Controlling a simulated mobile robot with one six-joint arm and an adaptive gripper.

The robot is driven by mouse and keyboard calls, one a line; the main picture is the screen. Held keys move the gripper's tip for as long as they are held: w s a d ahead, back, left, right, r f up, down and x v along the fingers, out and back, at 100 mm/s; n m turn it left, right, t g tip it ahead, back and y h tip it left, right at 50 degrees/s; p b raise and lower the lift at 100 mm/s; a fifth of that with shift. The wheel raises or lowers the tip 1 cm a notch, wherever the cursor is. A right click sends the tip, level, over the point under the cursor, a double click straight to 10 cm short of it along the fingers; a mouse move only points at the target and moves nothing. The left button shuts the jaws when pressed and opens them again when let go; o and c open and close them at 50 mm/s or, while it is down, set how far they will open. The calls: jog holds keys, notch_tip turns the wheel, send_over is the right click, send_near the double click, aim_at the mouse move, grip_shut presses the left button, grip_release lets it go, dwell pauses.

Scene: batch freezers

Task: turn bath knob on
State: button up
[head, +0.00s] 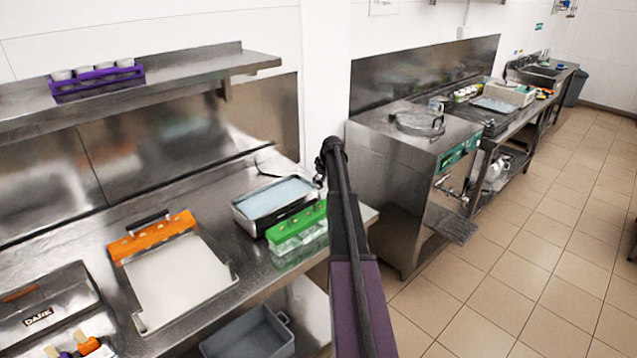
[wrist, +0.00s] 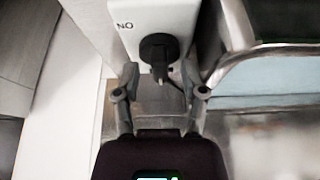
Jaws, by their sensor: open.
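A black knob (wrist: 158,52) sits on a white panel (wrist: 170,18) with dark lettering that appears upside down in the wrist view. A pointer-like part of the knob faces down toward my gripper. My gripper (wrist: 159,82) is open, with one finger on each side just below the knob, and nothing is held. Contact cannot be told. The knob cannot be made out there.
A green rack (head: 297,222) stands right in front of the bath. An orange-handled tray (head: 180,275) lies to its left. A metal shelf (head: 150,80) with a purple rack runs above. A freezer machine (head: 400,180) stands to the right, beside open tiled floor.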

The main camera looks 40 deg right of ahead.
grip_shut()
jog(key=shift+a+m, duration=0.1)
jog(key=shift+m, duration=0.3)
jog(key=m+h, duration=0.1)
jog(key=m, duration=0.2)
jog(key=shift+h, duration=0.3)
jog(key=m, duration=0.2)
jog(key=m+g+h, duration=0.1)
jog(key=m, duration=0.1)
jog(key=shift+h, duration=0.3)
jog(key=m, duration=0.2)
jog(key=m+g+h, duration=0.1)
jog(key=m, duration=0.2)
jog(key=shift+w+m+g, duration=0.1)
jog(key=shift+m+g, duration=0.2)
jog(key=m, duration=0.2)
jog(key=m+g, duration=0.1)
jog(key=m, duration=0.1)
jog(key=shift+a+g+h, duration=0.1)
jog(key=shift+g+h, duration=0.2)
jog(key=shift+m, duration=0.4)
